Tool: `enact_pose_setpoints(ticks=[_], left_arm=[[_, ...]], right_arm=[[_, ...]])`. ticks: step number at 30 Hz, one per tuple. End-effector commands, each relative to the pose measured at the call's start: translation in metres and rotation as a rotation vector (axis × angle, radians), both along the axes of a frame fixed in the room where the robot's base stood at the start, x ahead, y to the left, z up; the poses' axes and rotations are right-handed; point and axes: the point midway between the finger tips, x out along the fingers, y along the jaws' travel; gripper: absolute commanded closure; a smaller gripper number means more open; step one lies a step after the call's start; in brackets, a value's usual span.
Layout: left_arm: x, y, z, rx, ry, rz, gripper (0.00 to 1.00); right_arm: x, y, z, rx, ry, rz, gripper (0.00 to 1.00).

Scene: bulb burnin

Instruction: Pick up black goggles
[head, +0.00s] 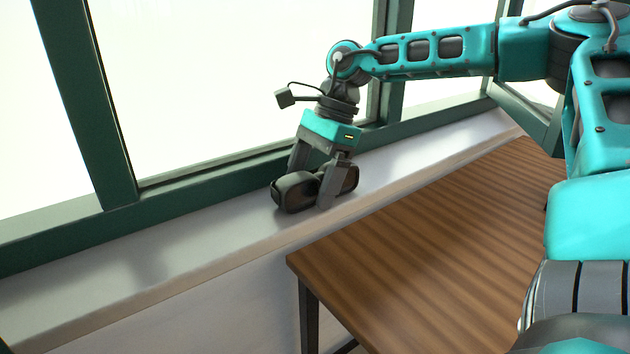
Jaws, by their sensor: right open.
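The black goggles (294,191) rest on the pale window sill (150,262), close to the window frame. My right gripper (322,194) points down over them from above. Its fingers are apart, one behind the goggles and one in front of them near their middle. The fingers partly hide the goggles, and I cannot tell whether they touch them. My left gripper is not in view.
A brown wooden table (440,235) with a dark leg stands in front of the sill. The green window frame (200,178) rises right behind the goggles. The sill to the left is bare, and the visible tabletop is clear.

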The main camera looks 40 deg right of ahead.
Motion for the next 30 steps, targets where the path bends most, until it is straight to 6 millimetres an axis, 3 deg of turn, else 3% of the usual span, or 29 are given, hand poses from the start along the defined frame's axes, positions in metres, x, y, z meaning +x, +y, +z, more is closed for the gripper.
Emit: enact_pose_setpoints(ticks=[4, 21, 30], left_arm=[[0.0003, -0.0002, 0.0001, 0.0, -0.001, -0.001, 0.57], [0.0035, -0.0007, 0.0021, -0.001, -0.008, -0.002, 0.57], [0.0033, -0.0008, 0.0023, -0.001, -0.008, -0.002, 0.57]], right_arm=[[0.0, -0.0002, 0.0001, 0.0, 0.0, 0.0, 0.11], [-0.0001, -0.0003, 0.0004, -0.001, 0.0, 0.0, 0.65], [0.0001, -0.0002, 0.0023, 0.0, 0.0, 0.0, 0.67]])
